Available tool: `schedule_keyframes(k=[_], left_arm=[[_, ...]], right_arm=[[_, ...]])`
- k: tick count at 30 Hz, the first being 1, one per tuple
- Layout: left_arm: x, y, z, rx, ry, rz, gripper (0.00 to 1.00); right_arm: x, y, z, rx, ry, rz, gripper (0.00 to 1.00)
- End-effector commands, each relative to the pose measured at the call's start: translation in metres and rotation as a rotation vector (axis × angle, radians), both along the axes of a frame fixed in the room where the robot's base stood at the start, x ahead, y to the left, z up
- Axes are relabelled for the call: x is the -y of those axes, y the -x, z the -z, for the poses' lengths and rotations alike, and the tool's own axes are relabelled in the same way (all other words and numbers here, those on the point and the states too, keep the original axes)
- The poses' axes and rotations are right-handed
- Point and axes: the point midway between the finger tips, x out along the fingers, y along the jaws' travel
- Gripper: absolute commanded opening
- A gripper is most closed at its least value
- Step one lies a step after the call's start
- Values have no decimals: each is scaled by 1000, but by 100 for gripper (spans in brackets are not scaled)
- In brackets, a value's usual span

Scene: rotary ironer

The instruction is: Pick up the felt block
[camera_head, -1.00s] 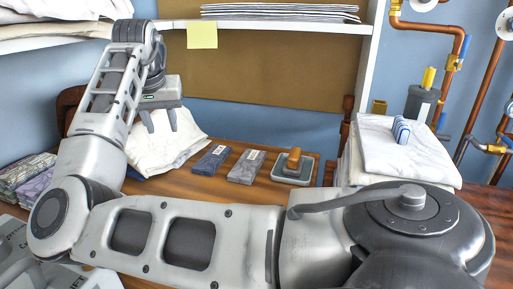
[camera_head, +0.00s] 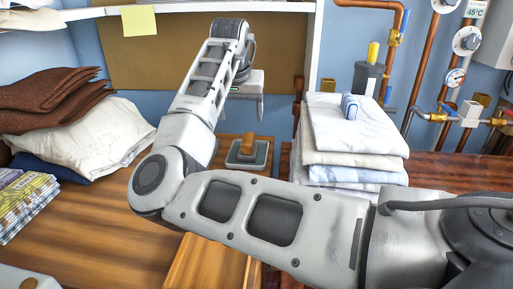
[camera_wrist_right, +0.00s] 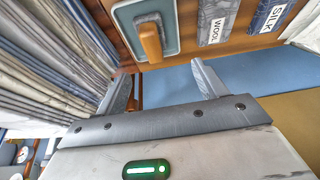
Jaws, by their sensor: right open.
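The felt block has a tan wooden handle (camera_head: 249,141) over a grey pad and sits on a grey tray (camera_head: 233,161) at the back of the wooden table. In the right wrist view its handle (camera_wrist_right: 150,40) and pad show at the top, with the tray (camera_wrist_right: 172,38) around them. My right gripper (camera_head: 243,108) is open and empty, above and close to the block in the head view. In the wrist view the fingertips (camera_wrist_right: 162,80) are apart, with the handle just beyond them, not between them. My left gripper is not in view.
A pile of folded white cloths (camera_head: 352,140) stands right of the tray. Brown cloths (camera_head: 45,100) and a white cloth (camera_head: 90,132) lie at left. WOOL (camera_wrist_right: 213,22) and SILK (camera_wrist_right: 270,14) packets lie beside the tray. Copper pipes (camera_head: 421,60) run up the right wall.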

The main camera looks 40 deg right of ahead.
Motion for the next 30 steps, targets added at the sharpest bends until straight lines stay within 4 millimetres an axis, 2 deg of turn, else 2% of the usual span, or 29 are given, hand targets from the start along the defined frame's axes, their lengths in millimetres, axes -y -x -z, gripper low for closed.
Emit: schedule_keyframes(k=[1,7,14,24,30], left_arm=[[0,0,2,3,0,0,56],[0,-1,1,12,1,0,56],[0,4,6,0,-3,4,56],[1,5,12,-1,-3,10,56],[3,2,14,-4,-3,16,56]], right_arm=[[5,-1,14,-2,-1,3,71],[19,-8,47,-1,0,8,71],[24,-12,61,1,1,9,71],[38,-14,105,1,1,8,71],[39,-15,110,-1,-2,9,71]])
